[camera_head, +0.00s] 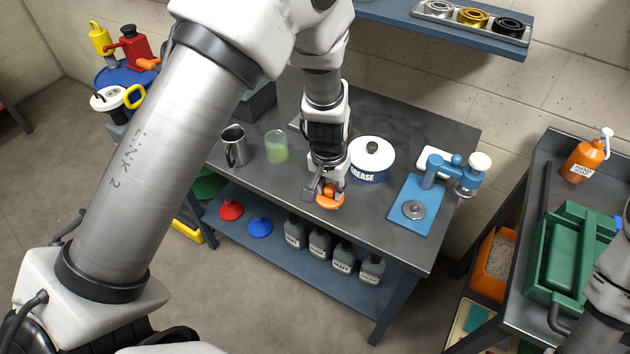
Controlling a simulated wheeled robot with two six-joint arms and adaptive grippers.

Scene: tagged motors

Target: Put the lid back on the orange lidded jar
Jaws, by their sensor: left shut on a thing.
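My left gripper (327,188) points down over the front middle of the dark workbench (385,222). It is shut on an orange piece (330,203), which looks like a round lid with a knob between the fingers. I cannot tell whether this piece rests on anything, since the gripper covers part of it. I cannot make out the body of the orange jar; it may be hidden behind the gripper or under the orange piece. Part of my right arm (612,285) shows at the right edge, but its gripper is out of view.
A white grease tub (370,167) stands just right of the gripper. A glass of green liquid (276,147) and a metal mug (235,147) stand left. A blue press (432,190) is on the right. Several grey bottles (319,244) stand on the lower shelf. The bench's front right is clear.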

